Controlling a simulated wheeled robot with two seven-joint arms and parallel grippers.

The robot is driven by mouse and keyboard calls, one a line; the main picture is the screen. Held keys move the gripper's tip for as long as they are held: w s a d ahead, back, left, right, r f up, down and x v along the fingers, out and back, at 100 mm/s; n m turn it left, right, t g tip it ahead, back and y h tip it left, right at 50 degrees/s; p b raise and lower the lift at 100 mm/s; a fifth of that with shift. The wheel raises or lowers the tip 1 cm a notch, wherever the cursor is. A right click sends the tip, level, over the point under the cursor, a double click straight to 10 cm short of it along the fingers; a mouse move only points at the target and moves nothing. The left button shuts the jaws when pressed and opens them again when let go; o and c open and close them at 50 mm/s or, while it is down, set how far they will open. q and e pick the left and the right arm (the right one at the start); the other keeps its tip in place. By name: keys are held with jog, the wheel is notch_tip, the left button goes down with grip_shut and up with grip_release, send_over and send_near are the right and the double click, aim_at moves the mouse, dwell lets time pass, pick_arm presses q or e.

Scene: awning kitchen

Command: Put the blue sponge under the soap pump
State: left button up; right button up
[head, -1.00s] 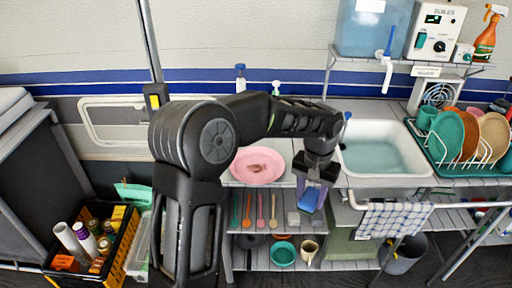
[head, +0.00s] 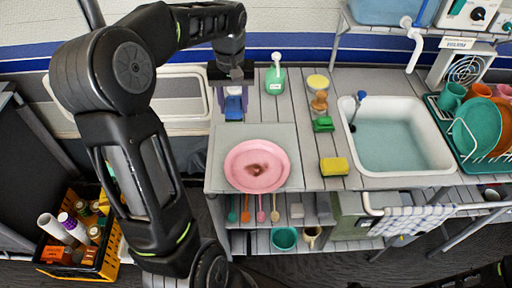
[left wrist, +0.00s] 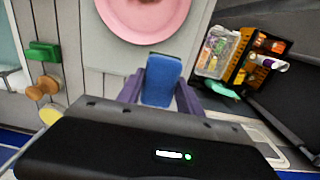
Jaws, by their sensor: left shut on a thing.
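My left gripper (head: 233,96) is shut on the blue sponge (head: 233,108), pointing down at the back left of the counter. In the left wrist view the blue sponge (left wrist: 161,80) sits between the purple fingers (left wrist: 160,88). I cannot tell whether the sponge touches the counter. A green soap pump bottle (head: 275,80) with a white top stands upright at the back of the counter, just right of the gripper and apart from the sponge. A bottle with a blue top, seen earlier left of it, is now hidden. My right gripper is not in view.
A pink plate (head: 257,168) lies in front of the gripper. A yellow sponge (head: 334,166), a green brush or block (head: 323,124) and a wooden-handled brush (head: 319,102) lie between the soap pump and the sink (head: 400,144). Some counter between them is free.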

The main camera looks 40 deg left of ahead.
pick_arm(q)
send_over(236, 137)
jog(key=shift+f+p, duration=0.35)
jog(key=shift+f, duration=2.85)
jog(key=shift+f, duration=0.1)
jog(key=shift+f, duration=1.75)
jog(key=shift+d, duration=0.1)
jog(key=shift+f, duration=0.2)
jog(key=o, duration=1.3)
jog(key=shift+r, duration=0.1)
notch_tip(236, 137, up, 12)
jog(key=shift+r, duration=0.1)
